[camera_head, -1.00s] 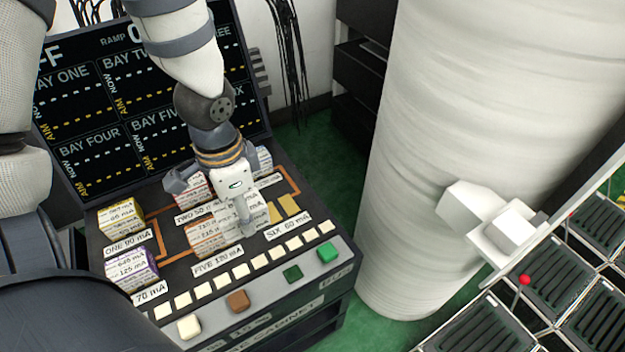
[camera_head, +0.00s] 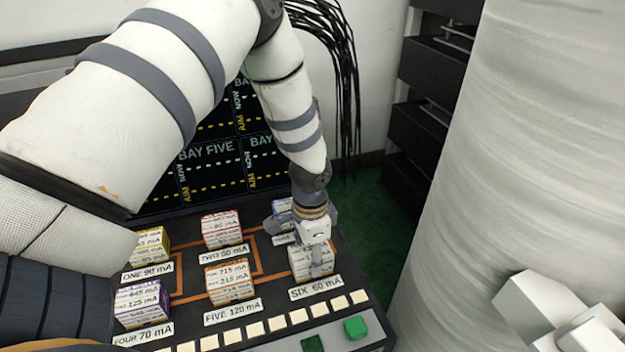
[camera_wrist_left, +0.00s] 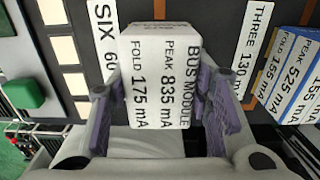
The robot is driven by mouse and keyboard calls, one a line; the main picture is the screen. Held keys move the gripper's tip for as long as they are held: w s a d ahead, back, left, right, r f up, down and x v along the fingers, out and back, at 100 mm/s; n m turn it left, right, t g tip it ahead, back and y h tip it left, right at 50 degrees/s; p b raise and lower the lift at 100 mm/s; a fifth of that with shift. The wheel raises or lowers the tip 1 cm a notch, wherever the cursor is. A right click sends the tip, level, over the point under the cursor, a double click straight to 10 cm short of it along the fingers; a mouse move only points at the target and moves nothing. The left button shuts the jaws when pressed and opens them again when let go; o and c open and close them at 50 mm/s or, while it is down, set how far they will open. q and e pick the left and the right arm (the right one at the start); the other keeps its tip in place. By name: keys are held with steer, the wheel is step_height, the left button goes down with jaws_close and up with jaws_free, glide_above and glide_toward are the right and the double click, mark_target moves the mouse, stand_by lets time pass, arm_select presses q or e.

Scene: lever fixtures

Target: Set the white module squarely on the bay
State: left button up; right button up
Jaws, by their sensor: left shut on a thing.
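My left gripper (camera_head: 315,256) is shut on the white module (camera_head: 303,262) and holds it from above. The left wrist view shows the module's face (camera_wrist_left: 160,75), marked BUS MODULE, PEAK 835 mA, FOLD 175 mA, between the gripper's two purple-grey fingers (camera_wrist_left: 157,112). The module is over bay six, behind the SIX 60 mA label (camera_head: 316,288), and covers the bay's floor. It looks about upright and near line with the label. I cannot tell whether it touches the bay.
Orange module five (camera_head: 229,280) stands to the left, with red module two (camera_head: 221,230) behind it. A blue module (camera_head: 283,208) is close behind mine. White keys (camera_head: 298,314) and a green button (camera_head: 356,328) line the front. A large white column (camera_head: 540,150) rises to the right.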

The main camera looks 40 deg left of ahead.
arm_select(q)
steer(key=shift+f, duration=0.1)
steer(key=o, duration=1.3)
steer(key=shift+o, duration=0.2)
step_height(320, 180, up, 12)
steer(key=p, duration=0.2)
arm_select(e)
steer(key=w+r+t, duration=0.1)
steer(key=w+r, duration=0.1)
steer(key=shift+w+r, duration=0.25)
steer(key=shift+r, duration=0.05)
arm_select(q)
steer(key=shift+s, duration=0.1)
